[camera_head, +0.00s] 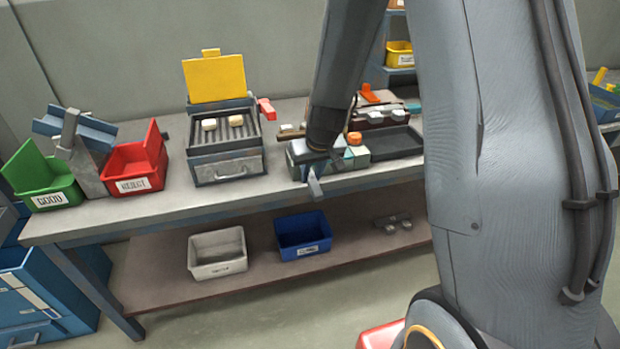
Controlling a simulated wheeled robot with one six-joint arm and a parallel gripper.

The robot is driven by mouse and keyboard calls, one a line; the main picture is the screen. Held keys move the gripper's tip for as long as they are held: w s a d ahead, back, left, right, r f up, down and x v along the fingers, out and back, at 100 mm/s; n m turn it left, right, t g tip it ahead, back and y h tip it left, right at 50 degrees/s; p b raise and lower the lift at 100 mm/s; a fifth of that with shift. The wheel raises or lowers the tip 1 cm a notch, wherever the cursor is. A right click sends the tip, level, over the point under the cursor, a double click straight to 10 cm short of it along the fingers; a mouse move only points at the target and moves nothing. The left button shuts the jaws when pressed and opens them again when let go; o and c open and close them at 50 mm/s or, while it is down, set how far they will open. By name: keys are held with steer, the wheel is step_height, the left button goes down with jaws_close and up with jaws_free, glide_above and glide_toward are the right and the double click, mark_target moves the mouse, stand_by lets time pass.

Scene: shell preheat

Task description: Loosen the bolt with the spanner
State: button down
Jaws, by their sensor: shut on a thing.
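My gripper (323,166) is at the front edge of the bench, just left of a small pale and teal block fixture. It is small in the picture and partly hidden by my own wrist. It is shut on a short light-grey bar (315,187), which looks like the spanner and sticks out below it, in front of the bench edge. I cannot make out the spanner's jaw. The bolt cannot be picked out; it may be hidden around the fixture. An orange knob-like piece (355,138) sits on the fixture, just right of my gripper.
A heater box (228,169) with a raised yellow lid stands left of my gripper. Red (134,171) and green (43,186) bins are further left. A dark tray (398,143) lies to the right. White (217,253) and blue (303,236) bins stand on the lower shelf.

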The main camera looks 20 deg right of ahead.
steer(key=shift+d+f+n+b, duration=0.15)
steer(key=shift+d+n+b, duration=0.45)
steer(key=shift+b, duration=3.4)
steer(key=d+b, duration=0.1)
steer(key=b, duration=0.3)
steer(key=shift+w+d+n+y, duration=0.15)
steer(key=shift+d+n+y, duration=0.05)
steer(key=shift+n+y, duration=0.2)
steer(key=w+d+n+g+y+b, duration=0.1)
steer(key=w+d+n+y+b, duration=0.1)
steer(key=d+n+b, duration=0.4)
steer(key=shift+w+d+b, duration=0.4)
steer(key=shift+w+b, duration=0.35)
steer(key=shift+b, duration=0.45)
steer(key=shift+r, duration=0.2)
step_height(320, 180, up, 6)
steer(key=p, duration=0.4)
steer(key=shift+f+p, duration=0.1)
steer(key=shift+p, duration=0.2)
